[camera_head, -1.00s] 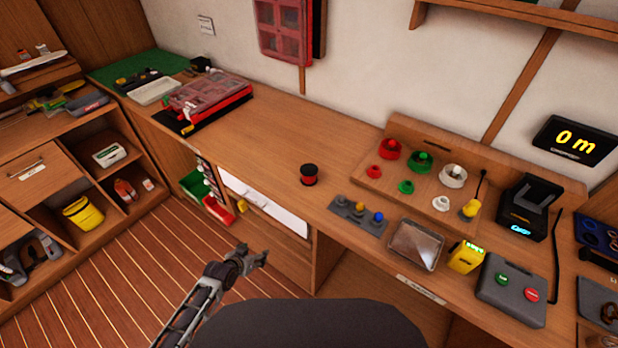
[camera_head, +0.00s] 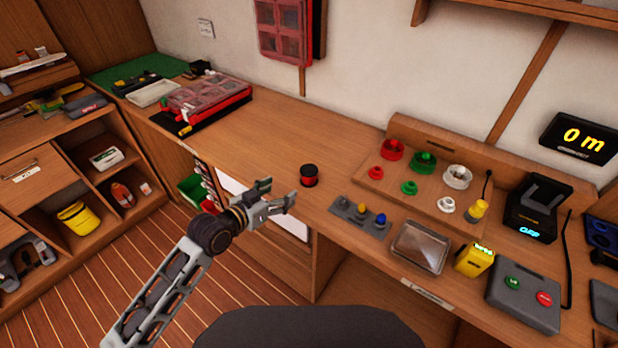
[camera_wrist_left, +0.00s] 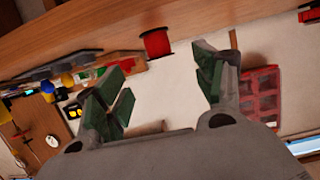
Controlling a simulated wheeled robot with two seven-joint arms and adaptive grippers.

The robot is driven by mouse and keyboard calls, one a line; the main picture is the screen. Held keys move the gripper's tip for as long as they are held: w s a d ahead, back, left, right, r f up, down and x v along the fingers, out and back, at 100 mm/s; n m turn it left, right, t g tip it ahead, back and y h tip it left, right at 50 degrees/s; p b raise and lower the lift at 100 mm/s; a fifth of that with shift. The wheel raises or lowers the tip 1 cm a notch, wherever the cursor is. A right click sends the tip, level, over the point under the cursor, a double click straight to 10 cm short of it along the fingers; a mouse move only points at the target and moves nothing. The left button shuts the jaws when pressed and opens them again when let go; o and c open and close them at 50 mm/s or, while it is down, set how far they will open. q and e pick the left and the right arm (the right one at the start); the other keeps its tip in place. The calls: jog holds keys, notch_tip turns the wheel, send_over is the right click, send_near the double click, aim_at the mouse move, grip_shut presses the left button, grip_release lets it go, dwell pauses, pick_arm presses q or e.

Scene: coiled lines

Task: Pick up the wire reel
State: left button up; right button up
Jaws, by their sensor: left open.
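The wire reel (camera_head: 309,175) is a small black-and-red spool standing upright on the wooden bench, near its front edge. In the left wrist view a red reel (camera_wrist_left: 155,43) shows beyond the fingers, at the top middle. My left gripper (camera_head: 280,195) is open and empty, left of the reel and a little nearer to me, with its fingers pointing toward it but apart from it. Its green-padded fingers (camera_wrist_left: 165,90) are spread in the left wrist view. My right gripper is not in view.
A red organiser case (camera_head: 207,98) lies at the back left. The bench between case and reel (camera_head: 265,135) is clear.

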aim_at(304, 176)
pick_arm(q)
jog(key=shift+d+r, duration=0.1)
jog(key=shift+r, duration=0.1)
jog(key=shift+x, duration=4.25)
jog(key=shift+w, duration=0.1)
jog(key=shift+d, duration=0.1)
